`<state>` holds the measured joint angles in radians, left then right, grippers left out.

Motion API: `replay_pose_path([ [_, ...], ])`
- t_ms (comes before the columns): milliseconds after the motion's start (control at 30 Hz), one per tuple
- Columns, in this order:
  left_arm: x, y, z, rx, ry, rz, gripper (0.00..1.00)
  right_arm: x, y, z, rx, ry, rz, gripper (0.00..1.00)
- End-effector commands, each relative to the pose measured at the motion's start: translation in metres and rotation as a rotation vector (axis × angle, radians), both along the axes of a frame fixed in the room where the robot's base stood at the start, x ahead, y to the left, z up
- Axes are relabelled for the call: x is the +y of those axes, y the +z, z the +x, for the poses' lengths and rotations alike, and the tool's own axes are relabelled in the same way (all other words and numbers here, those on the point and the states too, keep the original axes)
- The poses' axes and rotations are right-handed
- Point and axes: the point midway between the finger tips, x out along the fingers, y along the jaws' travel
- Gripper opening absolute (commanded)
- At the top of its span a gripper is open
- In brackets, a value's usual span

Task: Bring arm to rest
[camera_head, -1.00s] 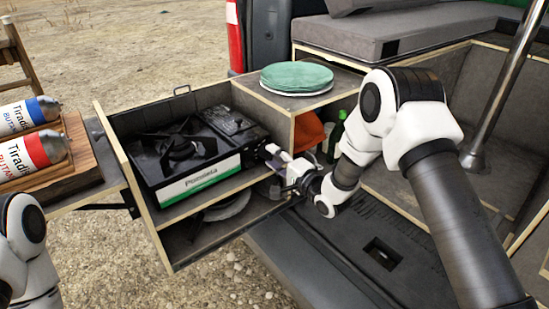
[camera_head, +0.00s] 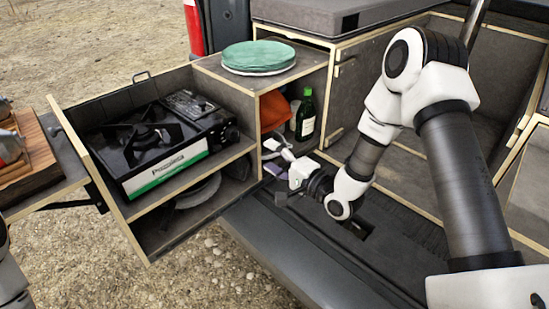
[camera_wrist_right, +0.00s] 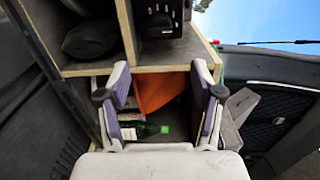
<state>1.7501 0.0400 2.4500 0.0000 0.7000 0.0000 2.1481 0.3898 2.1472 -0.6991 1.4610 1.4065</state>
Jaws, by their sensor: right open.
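My right arm reaches in from the right in the head view. Its gripper (camera_head: 272,158) is open and empty, in front of the lower opening of the wooden cabinet (camera_head: 243,86), to the right of the stove drawer. In the right wrist view the two fingers of the gripper (camera_wrist_right: 161,78) stand wide apart with nothing between the pads. A green bottle (camera_wrist_right: 147,131) and an orange item (camera_wrist_right: 158,93) show beyond them inside the cabinet. Only a piece of my left arm shows at the lower left edge; its gripper is out of view.
A black camping stove (camera_head: 150,135) sits in the pulled-out drawer, left of my right gripper. Green plates (camera_head: 258,57) lie on the cabinet top. The green bottle (camera_head: 305,114) and the orange item (camera_head: 273,110) are inside the cabinet. A wooden rack (camera_head: 38,150) stands at the left.

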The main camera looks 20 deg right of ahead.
Motion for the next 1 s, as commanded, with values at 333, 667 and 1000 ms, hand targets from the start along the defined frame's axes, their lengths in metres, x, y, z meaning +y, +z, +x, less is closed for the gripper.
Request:
replay_pose_path([
  [333,0.0,0.0,0.0,0.0,0.0,0.0,0.39,-0.003,0.0,-0.009,0.0,0.001,-0.001,0.66],
  [667,0.0,0.023,0.0,0.001,0.0,0.0,0.39,0.01,-0.012,-0.019,0.068,0.031,-0.019,0.66],
  [1000,0.0,0.094,0.0,0.0,0.0,0.0,0.39,0.043,-0.175,-0.228,0.798,0.295,-0.772,0.66],
])
